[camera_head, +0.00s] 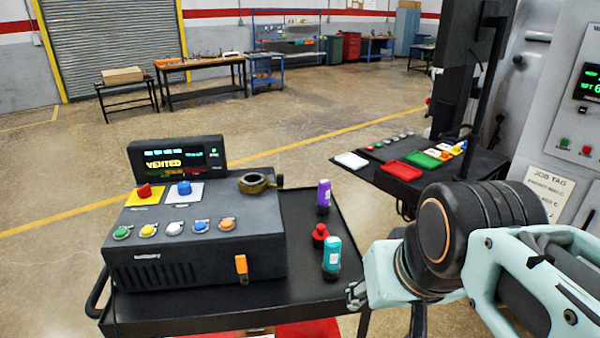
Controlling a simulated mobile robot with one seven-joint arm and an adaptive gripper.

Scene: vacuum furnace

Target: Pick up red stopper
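The red stopper (320,235) is a small knobbed piece standing on the black cart top (300,284), right of the control box. A teal bottle (332,256) stands close in front of it to the right, and a purple bottle (324,196) stands behind it. My arm comes in from the right. A small part of what looks like my gripper (356,294) shows at the cart's right edge, to the right of and nearer than the stopper and apart from it. The arm hides most of the gripper, so its fingers cannot be made out.
The control box (205,245) with buttons, an orange switch (241,267) and a "VENTED" display (177,157) fills the cart's left part. A brass ring-like part (254,183) lies on it. A second table with coloured trays (403,170) stands behind right, beside the furnace.

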